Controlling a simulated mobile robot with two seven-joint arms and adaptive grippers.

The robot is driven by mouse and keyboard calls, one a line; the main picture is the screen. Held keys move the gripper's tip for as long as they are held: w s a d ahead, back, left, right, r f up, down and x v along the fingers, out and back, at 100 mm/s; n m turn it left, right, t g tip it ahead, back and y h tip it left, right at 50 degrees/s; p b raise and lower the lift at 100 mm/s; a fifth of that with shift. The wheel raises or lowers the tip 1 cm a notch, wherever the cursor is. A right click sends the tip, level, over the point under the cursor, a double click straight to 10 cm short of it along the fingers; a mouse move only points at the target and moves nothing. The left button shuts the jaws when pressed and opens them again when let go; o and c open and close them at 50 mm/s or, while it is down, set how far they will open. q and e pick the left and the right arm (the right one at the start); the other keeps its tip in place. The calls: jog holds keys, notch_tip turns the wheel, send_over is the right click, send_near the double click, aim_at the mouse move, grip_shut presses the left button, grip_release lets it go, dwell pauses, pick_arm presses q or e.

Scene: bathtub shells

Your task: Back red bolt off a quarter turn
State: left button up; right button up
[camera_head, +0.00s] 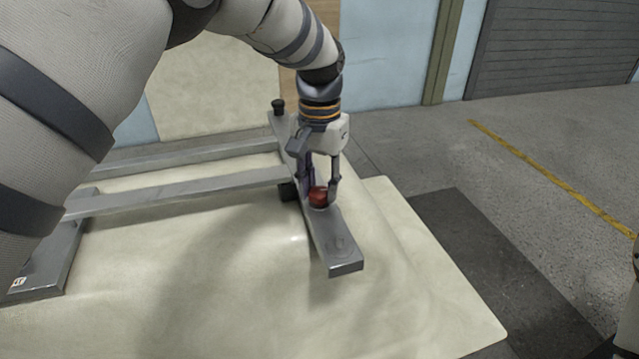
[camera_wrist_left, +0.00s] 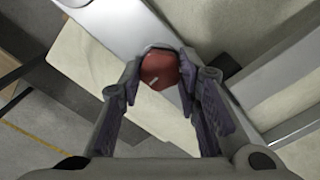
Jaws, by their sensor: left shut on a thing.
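The red bolt (camera_head: 318,197) stands on a grey metal bar of the frame (camera_head: 340,255). My left gripper (camera_head: 321,188) comes down on it from above, with a finger on either side of the bolt. In the left wrist view the red bolt head (camera_wrist_left: 160,68) sits between the fingertips of the left gripper (camera_wrist_left: 158,80), and a small pale mark shows on its face. The left gripper is shut on the bolt. The fingers hide parts of the bolt's sides. My right gripper is not in view.
The frame lies on a cream bathtub shell (camera_head: 400,290). A black knob (camera_head: 278,106) stands at the far end of the bar. A crossbar (camera_head: 190,187) runs left to another grey bar (camera_head: 50,260). Grey floor with a yellow line (camera_head: 550,175) is clear at right.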

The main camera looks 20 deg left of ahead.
aim_at(320, 191)
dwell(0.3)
pick_arm(q)
jog(key=o, duration=1.1)
notch_tip(320, 191, up, 12)
